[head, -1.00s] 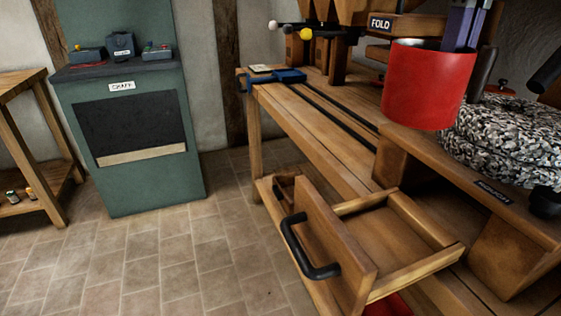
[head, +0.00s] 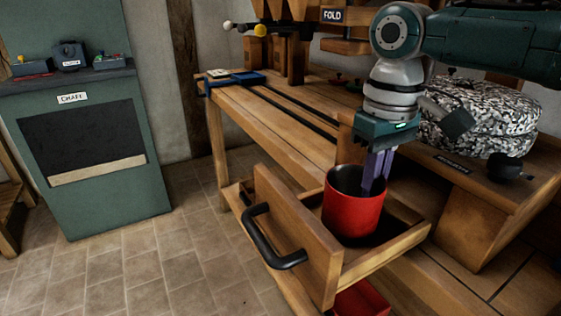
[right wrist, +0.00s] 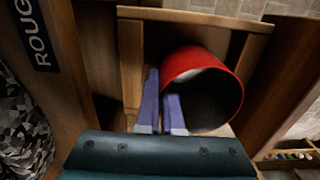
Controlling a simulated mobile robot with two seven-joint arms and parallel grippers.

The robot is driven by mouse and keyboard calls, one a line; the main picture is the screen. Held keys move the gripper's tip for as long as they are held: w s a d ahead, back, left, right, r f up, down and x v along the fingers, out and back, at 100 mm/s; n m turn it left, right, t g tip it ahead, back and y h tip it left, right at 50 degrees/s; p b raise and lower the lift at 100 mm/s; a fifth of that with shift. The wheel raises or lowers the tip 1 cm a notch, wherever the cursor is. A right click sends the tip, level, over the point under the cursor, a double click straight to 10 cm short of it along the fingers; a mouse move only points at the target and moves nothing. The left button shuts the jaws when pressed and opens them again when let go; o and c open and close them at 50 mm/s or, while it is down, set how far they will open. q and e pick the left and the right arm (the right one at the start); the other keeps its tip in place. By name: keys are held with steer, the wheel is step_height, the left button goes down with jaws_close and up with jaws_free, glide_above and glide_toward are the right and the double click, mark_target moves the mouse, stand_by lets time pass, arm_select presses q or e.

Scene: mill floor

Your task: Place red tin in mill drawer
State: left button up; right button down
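The red tin (head: 352,212) is upright and open-topped, inside the pulled-out wooden mill drawer (head: 388,258), close behind its front panel. I cannot tell whether its base touches the drawer floor. My right gripper (head: 376,174) comes down from above with its purple fingers closed around the tin's wall on the right side. In the right wrist view the gripper (right wrist: 161,115) has one finger inside the mouth of the tin (right wrist: 205,62) and one outside. The drawer also shows there (right wrist: 132,62). My left gripper is out of view.
The drawer's black handle (head: 270,240) sticks out at the front. A speckled millstone (head: 490,115) stands on the bench (head: 275,115) to the right. A red container (head: 362,300) lies below the drawer. A green CHAFF cabinet (head: 90,150) stands at left, with clear floor between.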

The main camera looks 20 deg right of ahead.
steer(key=shift+f, duration=0.3)
steer(key=shift+f, duration=0.1)
steer(key=c, duration=1.3)
jaws_free()
steer(key=shift+c, duration=0.2)
step_height(320, 180, up, 12)
steer(key=shift+f+p, duration=0.15)
steer(key=shift+p, duration=1)
steer(key=shift+r, duration=0.3)
